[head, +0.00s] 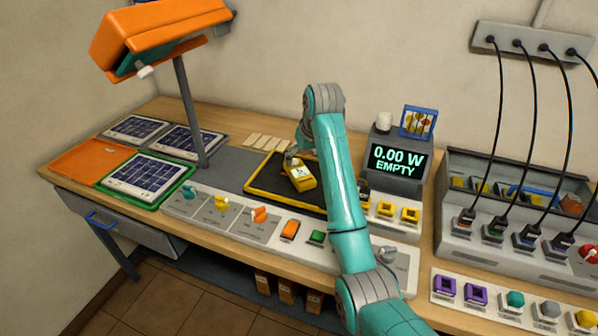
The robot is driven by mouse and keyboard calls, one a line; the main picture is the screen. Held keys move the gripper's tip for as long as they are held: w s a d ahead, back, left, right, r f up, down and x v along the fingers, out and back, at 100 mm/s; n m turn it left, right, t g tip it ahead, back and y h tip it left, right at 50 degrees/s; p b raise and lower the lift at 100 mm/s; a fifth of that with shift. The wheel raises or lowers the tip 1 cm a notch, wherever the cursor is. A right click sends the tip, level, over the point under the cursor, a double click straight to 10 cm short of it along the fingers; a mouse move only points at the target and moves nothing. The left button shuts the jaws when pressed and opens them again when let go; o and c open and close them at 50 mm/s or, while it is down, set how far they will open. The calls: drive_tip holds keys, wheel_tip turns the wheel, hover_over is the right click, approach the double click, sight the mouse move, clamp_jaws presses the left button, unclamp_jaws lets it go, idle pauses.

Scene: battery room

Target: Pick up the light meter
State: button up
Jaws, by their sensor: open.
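The light meter (301,175) is a small yellow handheld device with a pale face. It lies on a dark mat with a yellow rim (253,188), near the middle of the bench. My gripper (291,157) is at the far end of the meter, just above or beside it, and is open. The wrist and arm partly hide the fingers, so I cannot tell whether they touch the meter. My teal arm crosses the right part of the mat.
A lamp (160,35) on a post (188,110) stands left of the mat. Solar panels (148,178) lie at the left. A display reading 0.00 W EMPTY (398,161) stands right of my arm. Switches and buttons (259,214) line the front. Cables (500,130) hang at the right.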

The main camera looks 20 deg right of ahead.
sight(299, 171)
drive_tip(key=shift+x, duration=3.9)
drive_tip(key=shift+w+a+r, duration=0.1)
drive_tip(key=shift+a, duration=0.05)
drive_tip(key=c, duration=1.3)
drive_tip(key=shift+c, duration=0.3)
